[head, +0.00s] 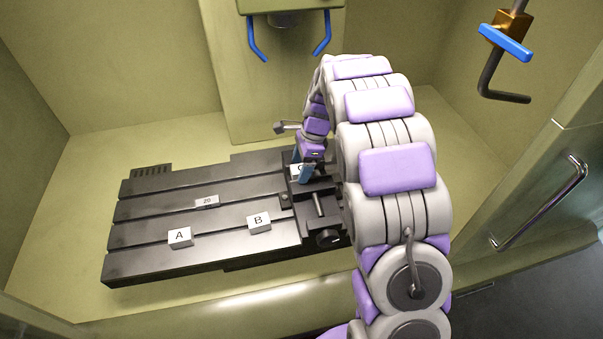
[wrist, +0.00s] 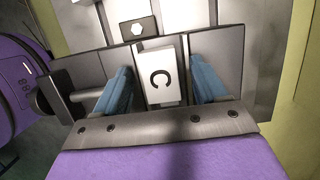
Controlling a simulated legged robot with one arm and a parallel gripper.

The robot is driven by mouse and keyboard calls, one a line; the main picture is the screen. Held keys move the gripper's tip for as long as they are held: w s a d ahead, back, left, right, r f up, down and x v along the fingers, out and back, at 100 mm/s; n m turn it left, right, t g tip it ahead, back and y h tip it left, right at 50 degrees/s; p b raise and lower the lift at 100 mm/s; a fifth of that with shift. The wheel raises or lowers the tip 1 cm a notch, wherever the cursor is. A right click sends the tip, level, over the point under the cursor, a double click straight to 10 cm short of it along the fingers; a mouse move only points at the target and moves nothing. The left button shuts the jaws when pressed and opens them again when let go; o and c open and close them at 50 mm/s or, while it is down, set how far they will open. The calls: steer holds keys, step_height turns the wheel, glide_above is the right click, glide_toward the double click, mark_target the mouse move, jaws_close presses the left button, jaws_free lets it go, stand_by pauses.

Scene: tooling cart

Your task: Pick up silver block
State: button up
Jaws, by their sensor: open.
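A pale silver-white block marked C (wrist: 157,80) sits in the dark vise (head: 318,195) at the right end of the black table. In the head view, only part of block C (head: 295,168) shows beside my fingers. My gripper (head: 303,167) points down over the vise. In the wrist view, my gripper's blue fingers (wrist: 162,88) are open, one on each side of block C, with a visible gap on both sides. Whether the fingers reach down to the block's height is hard to tell.
The black slotted table (head: 160,210) carries block A (head: 179,237), block B (head: 258,222) and a small plate marked 20 (head: 206,201). A machine head with blue handles (head: 290,35) hangs above. A blue-and-brass nozzle (head: 506,42) hangs at upper right. Walls enclose the space.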

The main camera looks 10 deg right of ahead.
steer(key=shift+a, duration=0.4)
steer(key=shift+c, duration=0.3)
steer(key=shift+d, duration=0.75)
steer(key=c, duration=0.5)
steer(key=shift+d, duration=0.25)
steer(key=shift+c, duration=1.3)
steer(key=shift+a, duration=0.6)
jaws_close()
